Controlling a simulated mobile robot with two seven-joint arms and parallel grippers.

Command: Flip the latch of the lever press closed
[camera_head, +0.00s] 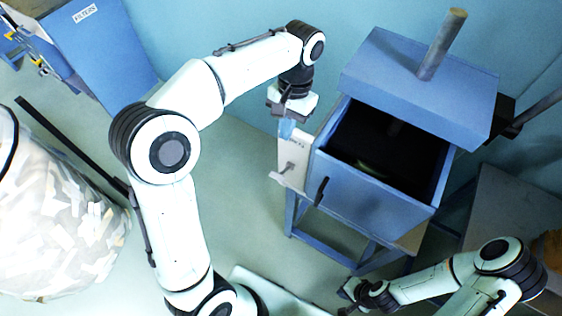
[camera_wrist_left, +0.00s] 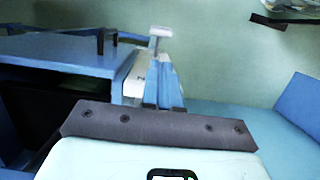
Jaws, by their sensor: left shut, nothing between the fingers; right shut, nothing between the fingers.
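The lever press is a blue box (camera_head: 375,200) with an open top and a dark inside. A pale plate (camera_head: 292,160) is on its left side, with a light T-shaped piece (camera_head: 262,180) at its lower end. I cannot tell for sure which part is the latch. My left gripper (camera_head: 287,130) is shut and empty, pointing down at the plate's top. In the left wrist view its blue fingers (camera_wrist_left: 163,85) are together beside the pale plate (camera_wrist_left: 133,80), the T-shaped piece (camera_wrist_left: 160,33) beyond them; contact is unclear. My right gripper (camera_head: 352,292) is shut, low and apart from the press.
A blue slab (camera_head: 420,85) with an upright post (camera_head: 442,45) stands behind the opening. A dark handle (camera_head: 321,191) is on the press's front left. A blue FILTERS box (camera_head: 95,55) and a large bag of scraps (camera_head: 60,215) are left.

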